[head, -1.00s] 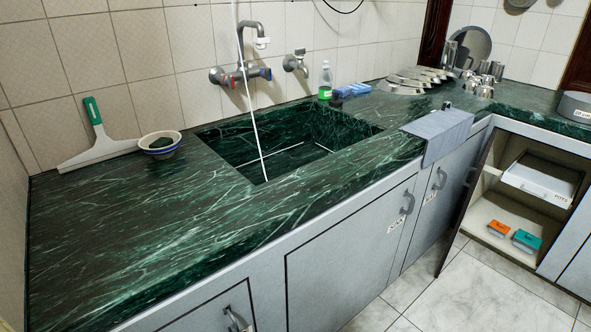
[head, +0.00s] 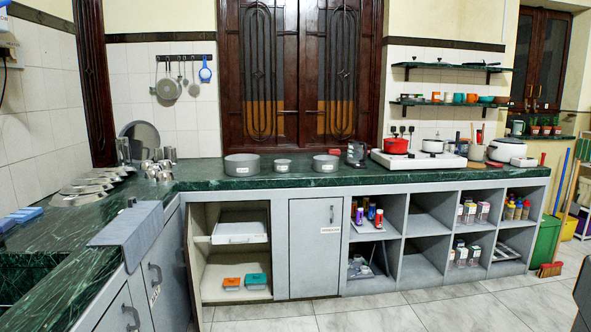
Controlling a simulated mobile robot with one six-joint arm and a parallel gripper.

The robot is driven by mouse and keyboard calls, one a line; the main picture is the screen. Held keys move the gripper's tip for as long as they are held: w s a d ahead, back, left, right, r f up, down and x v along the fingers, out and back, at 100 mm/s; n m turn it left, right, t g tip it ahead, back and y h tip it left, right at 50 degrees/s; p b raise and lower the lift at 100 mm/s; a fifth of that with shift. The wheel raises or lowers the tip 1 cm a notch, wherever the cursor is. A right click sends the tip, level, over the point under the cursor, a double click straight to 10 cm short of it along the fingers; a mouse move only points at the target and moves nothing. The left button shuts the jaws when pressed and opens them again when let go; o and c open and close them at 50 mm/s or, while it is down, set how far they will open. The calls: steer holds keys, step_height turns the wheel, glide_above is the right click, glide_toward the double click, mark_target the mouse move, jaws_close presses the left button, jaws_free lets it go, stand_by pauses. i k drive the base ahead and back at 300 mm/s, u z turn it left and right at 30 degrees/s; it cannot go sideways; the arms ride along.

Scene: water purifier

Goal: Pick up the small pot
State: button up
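Three grey metal pots with white labels stand in a row on the green marble counter (head: 215,177) in the head view. The smallest pot (head: 282,165) is in the middle. The widest pot (head: 245,165) is to its left, and a medium pot (head: 326,164) is to its right, with gaps between them. The label writing is too small to read. My gripper is not in view.
A clear glass container (head: 356,153) and a white stove with a red pot (head: 396,145) stand to the right. Metal cups (head: 158,168) stand at left. A cabinet below is open, its door (head: 193,250) swung out. The tiled floor (head: 380,316) in front is clear.

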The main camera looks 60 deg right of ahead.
mark_target(282, 165)
steer(key=u, duration=0.95)
steer(key=k, duration=0.15)
steer(key=z, duration=2.75)
steer(key=i, duration=0.55)
steer(key=z, duration=0.15)
steer(key=k, duration=0.55)
